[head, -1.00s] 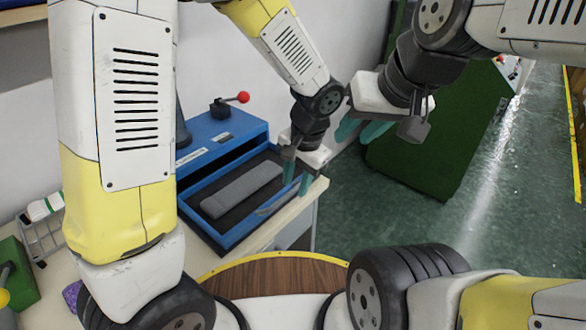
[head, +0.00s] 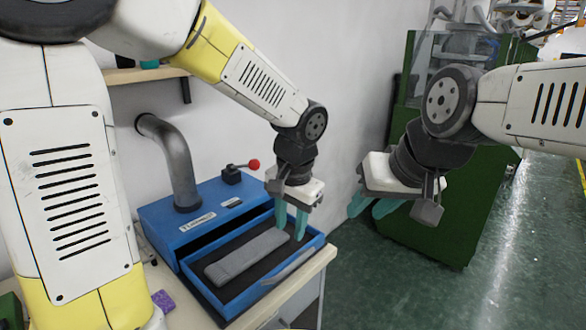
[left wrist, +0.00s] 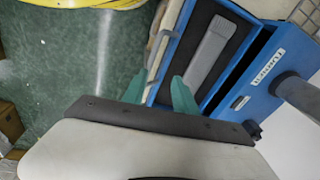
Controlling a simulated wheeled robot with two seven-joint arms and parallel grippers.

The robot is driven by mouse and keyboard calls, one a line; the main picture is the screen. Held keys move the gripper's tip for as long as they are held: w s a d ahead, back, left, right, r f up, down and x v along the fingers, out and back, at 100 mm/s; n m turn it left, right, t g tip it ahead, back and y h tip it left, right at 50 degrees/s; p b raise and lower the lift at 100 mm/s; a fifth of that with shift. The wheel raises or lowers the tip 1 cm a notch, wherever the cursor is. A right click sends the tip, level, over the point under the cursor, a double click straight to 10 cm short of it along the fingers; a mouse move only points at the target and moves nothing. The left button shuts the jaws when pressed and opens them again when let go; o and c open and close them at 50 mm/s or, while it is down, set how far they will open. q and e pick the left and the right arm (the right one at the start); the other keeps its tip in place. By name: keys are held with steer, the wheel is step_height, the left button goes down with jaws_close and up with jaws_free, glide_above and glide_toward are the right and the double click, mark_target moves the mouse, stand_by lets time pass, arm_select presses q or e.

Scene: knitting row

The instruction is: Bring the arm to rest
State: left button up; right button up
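My left gripper (head: 291,218) hangs fingers down over the right end of an open blue drawer (head: 289,278). Its teal fingers are apart with nothing between them; the gap also shows in the left wrist view (left wrist: 158,92). A grey knitted-looking strip (head: 245,257) lies flat in the drawer, apart from the fingers. My right gripper (head: 372,206) is in the air to the right, in front of a green cabinet. Its teal fingers look apart and empty.
The drawer belongs to a blue machine (head: 215,205) with a dark pipe (head: 172,160) and a red-knobbed lever (head: 253,164). It stands on a pale table (head: 325,256) against a white wall. A green cabinet (head: 440,225) stands to the right; a small purple item (head: 163,300) lies on the table.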

arm_select(q)
steer(key=s+a+r+n+t+h, duration=0.1)
steer(key=s+a+r+n+t, duration=0.1)
steer(key=a, duration=0.5)
steer(key=s+a+r+n+t+h, duration=0.1)
steer(key=s+a+r+n+t, duration=0.1)
steer(key=s+a+r+n, duration=0.3)
steer(key=s+a+r, duration=0.2)
steer(key=a+r, duration=0.1)
steer(key=shift+t+h, duration=0.3)
steer(key=shift+h, duration=0.1)
